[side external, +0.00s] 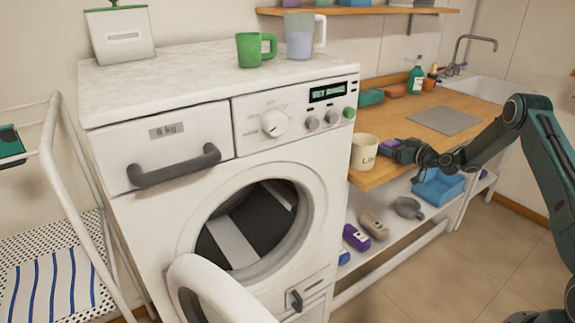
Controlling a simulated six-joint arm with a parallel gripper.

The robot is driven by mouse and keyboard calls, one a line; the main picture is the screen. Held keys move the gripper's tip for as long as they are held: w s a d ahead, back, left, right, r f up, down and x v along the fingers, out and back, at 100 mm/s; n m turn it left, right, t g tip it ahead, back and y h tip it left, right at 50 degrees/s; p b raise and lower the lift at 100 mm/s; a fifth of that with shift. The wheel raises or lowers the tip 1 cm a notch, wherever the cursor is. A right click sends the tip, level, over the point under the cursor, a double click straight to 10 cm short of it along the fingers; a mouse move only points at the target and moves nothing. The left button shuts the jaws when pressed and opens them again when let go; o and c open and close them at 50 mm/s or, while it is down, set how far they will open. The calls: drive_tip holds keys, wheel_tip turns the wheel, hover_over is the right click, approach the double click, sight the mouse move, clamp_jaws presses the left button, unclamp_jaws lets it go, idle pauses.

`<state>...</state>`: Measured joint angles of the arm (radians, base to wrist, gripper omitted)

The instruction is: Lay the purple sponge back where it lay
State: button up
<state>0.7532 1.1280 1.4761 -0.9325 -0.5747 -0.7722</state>
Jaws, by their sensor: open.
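A small purple block, which looks like the purple sponge (388,145), is at the wooden counter beside the cream mug, at the tip of my gripper. My gripper (394,148) is open and reaches in from the right, low over the counter's front part. Its dark fingers overlap the sponge in this view. I cannot tell whether they touch it or whether the sponge rests flat on the wood.
The cream mug (364,152) stands close left of the sponge. A grey mat (443,120) lies on the counter behind my gripper. Teal and orange blocks (392,90) and a green bottle (415,79) stand farther back. A white washing machine (200,150) with its door open borders the counter's left.

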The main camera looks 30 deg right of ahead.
drive_tip(key=s+r, duration=0.1)
drive_tip(key=s, duration=1)
drive_tip(key=shift+r, duration=0.4)
drive_tip(key=shift+a, duration=0.1)
drive_tip(key=a+r+n+g+y, duration=0.25)
drive_tip(key=a+r, duration=0.35)
drive_tip(key=a, duration=0.3)
drive_tip(key=a+r+n+g+y, duration=0.25)
drive_tip(key=a+r, duration=0.35)
drive_tip(key=a, duration=0.4)
drive_tip(key=s+a+r+g+h, duration=0.25)
drive_tip(key=s+a+r, duration=0.25)
drive_tip(key=s+a, duration=0.35)
drive_tip(key=s+a+r+m+g+h, duration=0.1)
drive_tip(key=s+a+m, duration=0.1)
drive_tip(key=s, duration=0.9)
drive_tip(key=s+a+r+m+g+h, duration=0.1)
drive_tip(key=s+a+m+g, duration=0.1)
drive_tip(key=s, duration=1)
drive_tip(key=shift+s+r+m, duration=0.3)
drive_tip(key=shift+r+m, duration=0.1)
drive_tip(key=shift+m, duration=0.1)
